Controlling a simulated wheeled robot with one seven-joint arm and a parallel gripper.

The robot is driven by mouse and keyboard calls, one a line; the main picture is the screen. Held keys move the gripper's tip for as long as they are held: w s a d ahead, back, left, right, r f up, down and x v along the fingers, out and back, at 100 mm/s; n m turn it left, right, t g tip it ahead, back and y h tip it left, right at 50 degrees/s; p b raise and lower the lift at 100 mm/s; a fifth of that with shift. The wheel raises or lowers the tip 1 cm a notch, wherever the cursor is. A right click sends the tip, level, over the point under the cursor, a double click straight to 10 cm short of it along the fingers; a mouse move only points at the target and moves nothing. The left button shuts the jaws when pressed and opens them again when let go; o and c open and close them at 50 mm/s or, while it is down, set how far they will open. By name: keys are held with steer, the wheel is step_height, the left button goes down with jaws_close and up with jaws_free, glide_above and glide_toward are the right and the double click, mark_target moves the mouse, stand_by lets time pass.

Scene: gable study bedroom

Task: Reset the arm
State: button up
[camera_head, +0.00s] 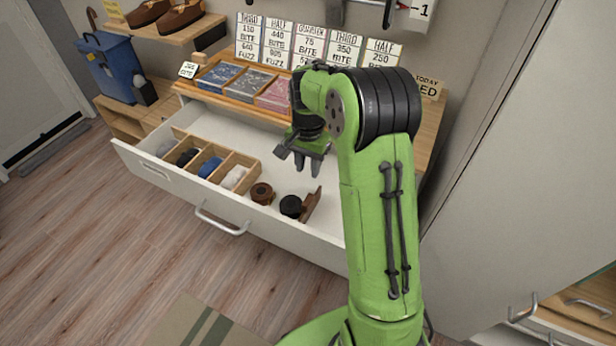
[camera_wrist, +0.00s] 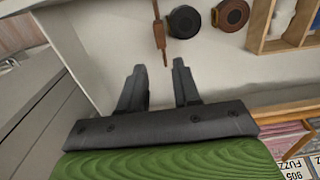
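My green arm reaches up from the bottom of the head view and bends over the open white drawer (camera_head: 290,228). My gripper (camera_head: 305,165) hangs above the right part of the drawer. In the wrist view, its two dark fingers (camera_wrist: 159,82) stand apart with nothing between them. The arm hides part of the drawer's right end.
A wooden divider (camera_head: 219,181) in the drawer holds dark, blue and white items. A wooden tray (camera_head: 204,88) of patterned packets and several price cards (camera_head: 311,45) stand on the top behind. A tall grey cabinet (camera_head: 530,150) is close on the right. Open wood floor (camera_head: 90,240) lies at front left.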

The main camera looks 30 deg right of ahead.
steer(key=shift+r, duration=0.7)
steer(key=s+a+r+n+t+h+p, duration=0.1)
steer(key=s+a+r+n+t+p, duration=0.35)
steer(key=s+r, duration=0.95)
steer(key=s+a+r+n, duration=0.2)
steer(key=s+n, duration=0.1)
steer(key=s, duration=0.3)
steer(key=s+a+r+n+t+y, duration=0.1)
steer(key=s+a+r+n, duration=0.1)
steer(key=s, duration=0.3)
steer(key=shift+s+a+n+p, duration=0.15)
steer(key=shift+s+n+p, duration=0.2)
steer(key=shift+n+p, duration=0.1)
steer(key=shift+r, duration=0.15)
